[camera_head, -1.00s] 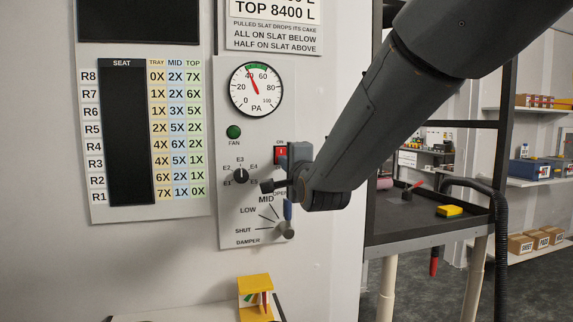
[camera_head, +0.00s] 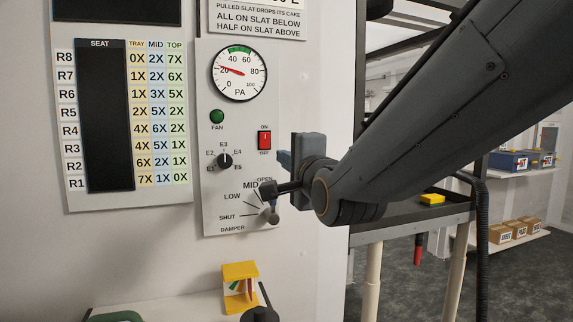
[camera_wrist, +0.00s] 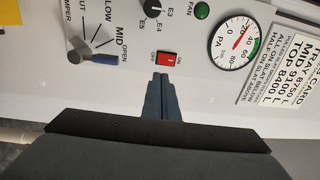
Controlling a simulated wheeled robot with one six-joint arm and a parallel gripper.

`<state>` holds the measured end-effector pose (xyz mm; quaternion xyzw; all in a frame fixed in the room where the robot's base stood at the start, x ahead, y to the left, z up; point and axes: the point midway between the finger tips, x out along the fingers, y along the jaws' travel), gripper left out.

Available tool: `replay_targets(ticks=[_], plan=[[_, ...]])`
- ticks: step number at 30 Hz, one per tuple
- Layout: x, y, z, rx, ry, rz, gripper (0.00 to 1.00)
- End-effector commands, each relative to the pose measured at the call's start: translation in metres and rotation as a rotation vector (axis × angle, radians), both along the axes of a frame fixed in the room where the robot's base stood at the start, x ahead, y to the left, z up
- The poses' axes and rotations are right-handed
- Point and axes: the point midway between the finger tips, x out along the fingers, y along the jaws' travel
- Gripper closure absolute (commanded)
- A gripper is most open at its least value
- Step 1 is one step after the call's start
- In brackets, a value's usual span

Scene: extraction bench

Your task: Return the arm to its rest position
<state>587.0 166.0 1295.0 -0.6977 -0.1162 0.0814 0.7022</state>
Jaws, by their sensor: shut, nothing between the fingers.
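My gripper (camera_head: 284,160) is shut and empty. In the head view its tips are just below and right of the red ON/OFF switch (camera_head: 264,139), in front of the grey control panel (camera_head: 210,180). In the wrist view the closed fingers (camera_wrist: 160,88) point at the panel just beside the switch (camera_wrist: 168,59). I cannot tell whether they touch it. My arm reaches in from the upper right.
The pressure gauge (camera_head: 238,71) needle is near 20. A yellow holder (camera_head: 239,287) stands below. A dark rack with a yellow block (camera_head: 432,199) is right.

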Motion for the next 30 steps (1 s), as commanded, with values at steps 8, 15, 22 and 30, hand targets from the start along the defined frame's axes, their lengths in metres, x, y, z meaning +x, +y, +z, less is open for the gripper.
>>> replay_targets(ticks=[8,15,22,30], plan=[[-0.009,-0.003,-0.001,0.000,0.000,0.000,1.00],[-0.009,-0.003,-0.001,0.000,0.001,0.000,1.00],[-0.003,-0.018,-0.055,-0.192,0.115,-0.021,1.00],[-0.035,-0.080,-0.221,-0.802,0.513,0.104,1.00]])
